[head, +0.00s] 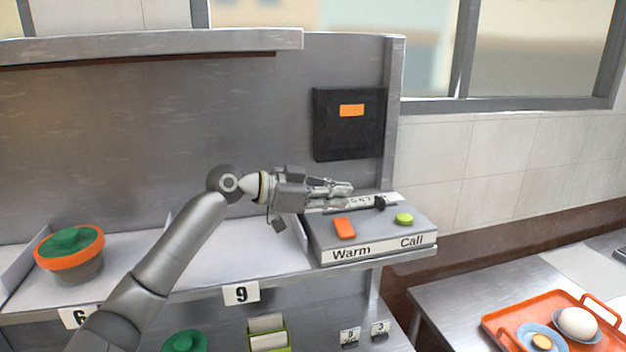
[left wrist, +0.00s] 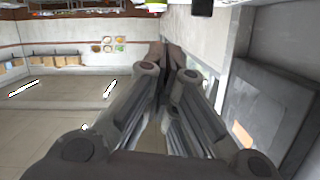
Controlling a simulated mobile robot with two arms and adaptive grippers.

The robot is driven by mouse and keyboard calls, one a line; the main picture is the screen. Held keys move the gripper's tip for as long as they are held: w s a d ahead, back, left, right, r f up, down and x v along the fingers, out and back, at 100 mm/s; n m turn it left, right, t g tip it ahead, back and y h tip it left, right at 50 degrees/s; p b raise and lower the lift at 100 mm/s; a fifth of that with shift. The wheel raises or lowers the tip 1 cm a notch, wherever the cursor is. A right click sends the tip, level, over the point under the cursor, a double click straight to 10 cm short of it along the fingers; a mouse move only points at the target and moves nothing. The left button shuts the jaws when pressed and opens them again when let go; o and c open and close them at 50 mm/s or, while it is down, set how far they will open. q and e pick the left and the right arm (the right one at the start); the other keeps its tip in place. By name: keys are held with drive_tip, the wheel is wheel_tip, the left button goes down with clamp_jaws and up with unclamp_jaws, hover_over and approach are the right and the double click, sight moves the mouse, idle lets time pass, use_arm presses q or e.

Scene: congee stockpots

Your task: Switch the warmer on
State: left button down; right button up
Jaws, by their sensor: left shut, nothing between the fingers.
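The warmer's control box (head: 372,233) sits at the right end of the steel shelf, with the labels "Warm" and "Call" on its front. An orange rocker switch (head: 344,228) is on its top above "Warm", and a green round button (head: 404,218) is above "Call". A black knob (head: 379,203) stands on a numbered scale behind them. My left gripper (head: 345,188) is shut and empty, above the back left of the box, apart from the orange switch as far as I can tell. Its closed fingers fill the middle of the left wrist view (left wrist: 165,85). My right gripper is not in view.
A black panel (head: 349,140) with an orange display hangs on the steel back wall behind the gripper. A green-lidded orange pot (head: 70,248) stands on the shelf at left. An orange tray (head: 496,322) with an egg (head: 578,323) lies on the lower right table.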

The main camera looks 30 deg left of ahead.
use_arm(q)
wheel_tip(320, 180, down, 2)
drive_tip(key=shift+w+a+f+p, duration=0.1)
drive_tip(key=shift+w+a+p, duration=0.05)
drive_tip(key=shift+p, duration=0.15)
drive_tip(key=shift+a+f, duration=0.2)
drive_tip(key=shift+f, duration=0.65)
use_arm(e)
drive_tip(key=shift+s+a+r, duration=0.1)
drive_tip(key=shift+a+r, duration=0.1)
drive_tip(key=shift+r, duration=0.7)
use_arm(q)
drive_tip(key=shift+w+a+f+n+b, duration=0.2)
drive_tip(key=shift+f+n+b, duration=0.1)
drive_tip(key=shift+f+n, duration=0.2)
drive_tip(key=shift+n, duration=0.3)
drive_tip(key=shift+a, duration=0.15)
drive_tip(key=v, duration=1.2)
drive_tip(key=shift+w+a, duration=0.15)
drive_tip(key=shift+a, duration=0.05)
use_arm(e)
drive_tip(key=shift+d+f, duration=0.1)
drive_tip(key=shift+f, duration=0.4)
